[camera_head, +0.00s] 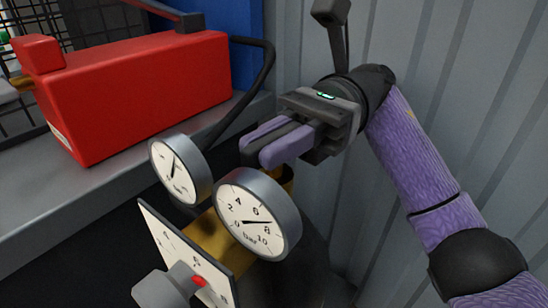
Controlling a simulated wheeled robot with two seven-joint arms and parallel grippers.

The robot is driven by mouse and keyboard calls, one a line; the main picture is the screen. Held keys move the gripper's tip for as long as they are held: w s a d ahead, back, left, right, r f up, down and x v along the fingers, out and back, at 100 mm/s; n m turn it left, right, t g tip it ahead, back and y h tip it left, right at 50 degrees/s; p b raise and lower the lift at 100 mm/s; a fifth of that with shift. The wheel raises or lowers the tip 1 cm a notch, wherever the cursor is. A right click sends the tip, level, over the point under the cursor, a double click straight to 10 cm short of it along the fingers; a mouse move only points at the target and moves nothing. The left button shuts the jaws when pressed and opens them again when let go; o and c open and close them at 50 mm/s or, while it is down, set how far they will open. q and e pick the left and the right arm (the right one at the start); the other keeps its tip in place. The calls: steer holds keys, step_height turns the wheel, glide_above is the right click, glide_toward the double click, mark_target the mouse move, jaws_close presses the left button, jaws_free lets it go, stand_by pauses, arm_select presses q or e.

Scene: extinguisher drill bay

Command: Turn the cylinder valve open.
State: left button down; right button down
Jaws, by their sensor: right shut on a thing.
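My right gripper (258,152) comes in from the right, above and behind the gauges. Its two purple fingers are shut on a dark part between them, which I take to be the cylinder valve; the fingers hide most of it. Below is a brass fitting (212,243) with two round white-faced gauges, a nearer one (248,214) marked in bar and a farther one (173,170). The dark cylinder (312,262) stands below, partly hidden by the near gauge. How far the valve is turned cannot be seen. My left gripper is out of view.
A white dial plate (180,245) with a grey knob (165,290) and red mark is at the lower left. A red box (140,95) with a black hose (268,62) stands on a grey ledge (50,205). A ribbed grey wall (450,80) is close behind my right arm.

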mark_target(273, 135)
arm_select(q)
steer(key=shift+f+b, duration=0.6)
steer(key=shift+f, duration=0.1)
arm_select(e)
steer(key=shift+f+n+g+h, duration=0.1)
steer(key=shift+n+g+h, duration=0.6)
steer(key=shift+h, duration=0.1)
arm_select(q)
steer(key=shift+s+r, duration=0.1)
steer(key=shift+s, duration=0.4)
arm_select(e)
steer(key=c, duration=0.6)
jaws_free()
steer(key=shift+c, duration=0.2)
steer(key=shift+r, duration=0.2)
step_height(273, 135, up, 9)
steer(key=p, duration=0.4)
steer(key=shift+r+p, duration=0.15)
steer(key=shift+p, duration=0.25)
steer(key=shift+r, duration=0.25)
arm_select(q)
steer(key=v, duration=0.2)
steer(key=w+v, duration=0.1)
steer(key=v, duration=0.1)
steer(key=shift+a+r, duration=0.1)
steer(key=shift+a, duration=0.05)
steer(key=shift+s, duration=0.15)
